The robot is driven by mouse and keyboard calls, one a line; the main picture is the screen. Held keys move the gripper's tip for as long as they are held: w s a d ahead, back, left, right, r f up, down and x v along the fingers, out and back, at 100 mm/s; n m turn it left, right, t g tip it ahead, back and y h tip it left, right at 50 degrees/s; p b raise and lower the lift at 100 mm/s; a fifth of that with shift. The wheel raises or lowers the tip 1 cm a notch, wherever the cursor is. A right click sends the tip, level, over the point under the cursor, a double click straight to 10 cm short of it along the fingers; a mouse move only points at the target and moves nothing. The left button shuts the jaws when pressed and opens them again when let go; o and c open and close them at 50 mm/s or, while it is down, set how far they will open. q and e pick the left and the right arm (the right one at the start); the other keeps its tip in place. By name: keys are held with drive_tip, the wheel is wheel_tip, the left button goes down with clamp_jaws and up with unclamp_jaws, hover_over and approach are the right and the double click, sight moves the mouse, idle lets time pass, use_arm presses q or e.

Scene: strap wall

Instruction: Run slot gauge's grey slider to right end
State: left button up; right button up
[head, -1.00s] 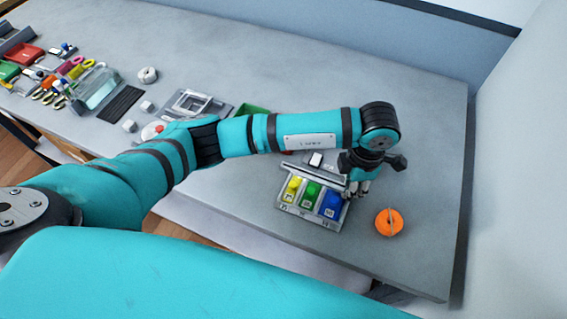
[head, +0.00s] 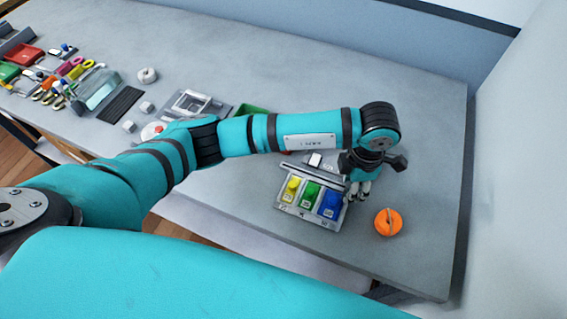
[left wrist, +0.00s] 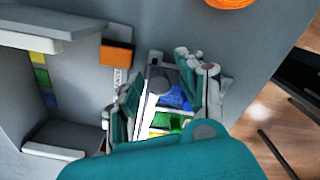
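The pale tray-like fixture (head: 283,203) with yellow, green and blue blocks sits near the table's front edge; I take it for the slot gauge. In the left wrist view its light bar (left wrist: 147,117) and coloured blocks show between and below my fingers. A dark grey rounded piece (left wrist: 160,78) lies near the bar's upper end; I cannot tell for sure that it is the slider. My left gripper (head: 359,190) is at the fixture's right end, low over it. In the left wrist view its fingers (left wrist: 165,95) are apart. Contact is unclear. My right gripper is not seen.
An orange disc (head: 388,222) lies right of the fixture. In the left wrist view, a grey frame with coloured bands (left wrist: 40,78) and an orange block (left wrist: 117,53) stands close by. A green tray (head: 250,109) and several tools lie left.

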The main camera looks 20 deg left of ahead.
use_arm(q)
drive_tip(key=shift+r+p, duration=1.3)
drive_tip(key=shift+r, duration=1.7)
drive_tip(key=shift+c, duration=1.3)
drive_tip(key=shift+r, duration=0.25)
drive_tip(key=shift+c, duration=1)
drive_tip(key=shift+r+p, duration=1.5)
drive_tip(key=shift+r, duration=1.2)
drive_tip(key=shift+c, duration=1)
